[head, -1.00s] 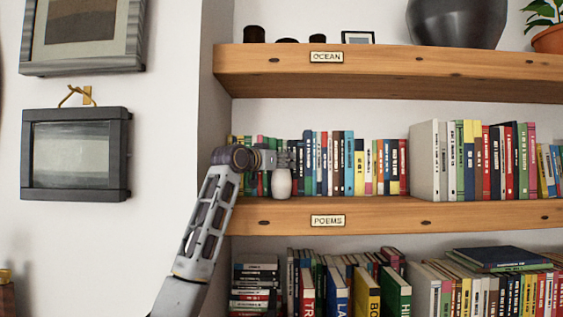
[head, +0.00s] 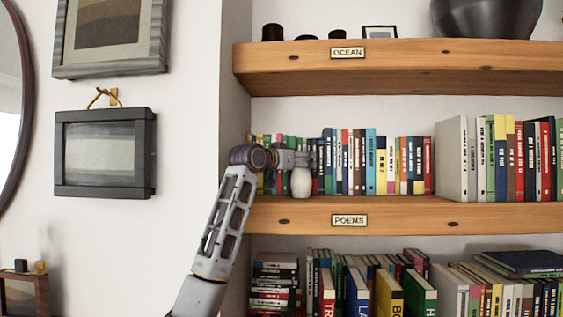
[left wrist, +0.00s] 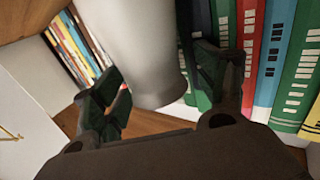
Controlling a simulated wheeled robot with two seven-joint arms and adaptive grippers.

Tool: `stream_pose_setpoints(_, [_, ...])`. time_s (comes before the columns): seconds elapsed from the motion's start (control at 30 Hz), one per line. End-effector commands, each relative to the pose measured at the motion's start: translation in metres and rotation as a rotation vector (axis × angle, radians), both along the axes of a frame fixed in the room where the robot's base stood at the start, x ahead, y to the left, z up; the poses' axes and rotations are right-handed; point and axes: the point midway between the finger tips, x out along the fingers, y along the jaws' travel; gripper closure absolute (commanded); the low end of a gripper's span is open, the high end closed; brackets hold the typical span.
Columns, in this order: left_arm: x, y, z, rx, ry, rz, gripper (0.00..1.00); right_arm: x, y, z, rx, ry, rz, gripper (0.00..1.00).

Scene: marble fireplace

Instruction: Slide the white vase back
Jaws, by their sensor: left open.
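The white vase (head: 301,184) stands upright near the left end of the middle shelf (head: 420,216), the one labelled POEMS, in front of the books. My left gripper (head: 304,158) is at the vase's upper part, reaching in from the left, and hides its top. In the left wrist view the vase (left wrist: 135,45) sits between the two dark fingers of my open left gripper (left wrist: 158,92). The right finger is close to the vase and to the book spines; contact cannot be told. My right gripper is not in view.
A row of books (head: 355,162) stands behind and right of the vase. The upper shelf (head: 400,68), labelled OCEAN, is above, with a dark pot (head: 487,17). The wall's edge (head: 234,100) and framed pictures (head: 105,153) are left. The shelf front right of the vase is bare.

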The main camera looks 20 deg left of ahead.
Motion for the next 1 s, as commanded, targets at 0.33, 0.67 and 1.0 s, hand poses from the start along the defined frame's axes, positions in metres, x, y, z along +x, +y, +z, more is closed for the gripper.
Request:
stream_pose_setpoints(0.33, [-0.030, 0.010, 0.000, 0.001, -0.001, 0.001, 0.28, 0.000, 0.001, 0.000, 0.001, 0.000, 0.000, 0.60])
stream_pose_setpoints(0.67, [-0.063, 0.020, 0.000, 0.001, -0.001, 0.000, 0.28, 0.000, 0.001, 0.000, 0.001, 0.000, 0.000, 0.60])
stream_pose_setpoints(1.0, [-0.094, 0.029, -0.001, 0.002, 0.002, 0.000, 0.28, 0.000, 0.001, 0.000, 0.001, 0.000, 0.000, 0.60])
